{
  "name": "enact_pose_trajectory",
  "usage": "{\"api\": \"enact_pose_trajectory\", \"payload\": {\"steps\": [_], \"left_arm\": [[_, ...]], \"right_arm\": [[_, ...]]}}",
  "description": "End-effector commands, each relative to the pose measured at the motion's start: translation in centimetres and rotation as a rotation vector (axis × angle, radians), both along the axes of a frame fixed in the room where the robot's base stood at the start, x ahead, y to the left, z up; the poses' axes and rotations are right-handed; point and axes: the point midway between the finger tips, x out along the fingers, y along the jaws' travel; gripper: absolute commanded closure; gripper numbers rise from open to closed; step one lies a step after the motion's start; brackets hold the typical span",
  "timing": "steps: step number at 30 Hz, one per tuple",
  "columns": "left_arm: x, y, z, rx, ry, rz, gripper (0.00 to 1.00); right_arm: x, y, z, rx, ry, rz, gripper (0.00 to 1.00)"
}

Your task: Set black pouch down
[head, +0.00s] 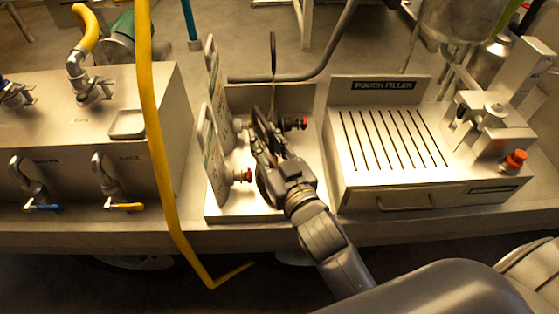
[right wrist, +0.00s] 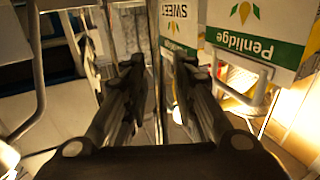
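My right gripper (head: 262,122) reaches over the small metal stand (head: 245,207) in the middle of the counter. In the right wrist view its two fingers (right wrist: 160,75) are apart, with a visible gap and a thin pale upright strip in line with it. I cannot make out a black pouch in either view; dark finger parts cover the spot beneath the gripper. My left gripper is not in view.
Red knobs (head: 243,175) sit close by. The slotted "POUCH FILLER" (head: 385,180) is to the right.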

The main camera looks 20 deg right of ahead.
Motion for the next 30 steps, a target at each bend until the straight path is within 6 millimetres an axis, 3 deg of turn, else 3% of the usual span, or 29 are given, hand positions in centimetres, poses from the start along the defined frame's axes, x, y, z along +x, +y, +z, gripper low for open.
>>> {"api": "enact_pose_trajectory", "payload": {"steps": [15,21,30], "left_arm": [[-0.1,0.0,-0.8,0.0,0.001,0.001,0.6],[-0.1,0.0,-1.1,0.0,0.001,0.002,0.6],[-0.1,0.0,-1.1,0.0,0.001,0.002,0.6]], "right_arm": [[-8.5,-1.0,-0.1,0.002,0.002,-0.001,0.75],[-10.2,-1.2,0.0,0.001,0.0,-0.001,0.75],[-10.7,-1.3,0.2,-0.001,-0.003,-0.001,0.75]]}}
